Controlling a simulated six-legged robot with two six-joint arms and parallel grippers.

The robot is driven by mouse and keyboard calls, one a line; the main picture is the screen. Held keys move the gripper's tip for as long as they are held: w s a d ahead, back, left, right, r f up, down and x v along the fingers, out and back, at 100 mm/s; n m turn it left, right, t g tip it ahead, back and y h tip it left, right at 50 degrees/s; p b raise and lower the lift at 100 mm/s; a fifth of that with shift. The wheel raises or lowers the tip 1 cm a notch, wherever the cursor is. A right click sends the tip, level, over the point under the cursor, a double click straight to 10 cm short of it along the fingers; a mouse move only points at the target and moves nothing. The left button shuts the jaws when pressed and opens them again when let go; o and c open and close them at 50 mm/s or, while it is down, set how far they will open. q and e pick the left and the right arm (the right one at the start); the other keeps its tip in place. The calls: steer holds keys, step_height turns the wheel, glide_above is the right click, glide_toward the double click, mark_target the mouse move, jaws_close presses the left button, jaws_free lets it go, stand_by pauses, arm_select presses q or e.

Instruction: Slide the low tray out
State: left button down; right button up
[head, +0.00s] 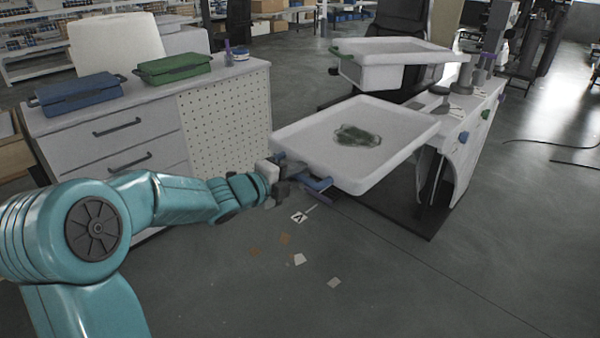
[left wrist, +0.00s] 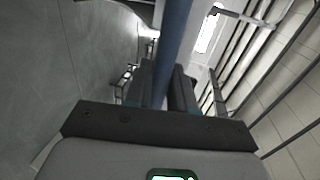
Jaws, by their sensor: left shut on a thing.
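The low tray (head: 310,135) is white with a raised rim and sticks out from the white column unit toward the front. A dark green item (head: 357,136) lies in it. A blue handle (head: 312,183) runs along its near edge. My left gripper (head: 277,180) is at the left end of this handle and is shut on it. In the left wrist view the blue handle (left wrist: 176,45) runs between the fingers (left wrist: 160,88). The upper tray (head: 390,47), white with a green handle (head: 341,54), sits above and behind. My right gripper is not in view.
A white drawer cabinet (head: 120,135) with a pegboard side stands left of the tray, carrying a blue case (head: 80,91) and a green case (head: 172,68). Small paper scraps (head: 300,259) lie on the floor. The floor in front of the tray is open.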

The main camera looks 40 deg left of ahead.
arm_select(q)
steer(key=c, duration=1.1)
jaws_free()
steer(key=p+v, duration=0.1)
steer(key=v, duration=1.5)
steer(key=shift+s+a, duration=0.1)
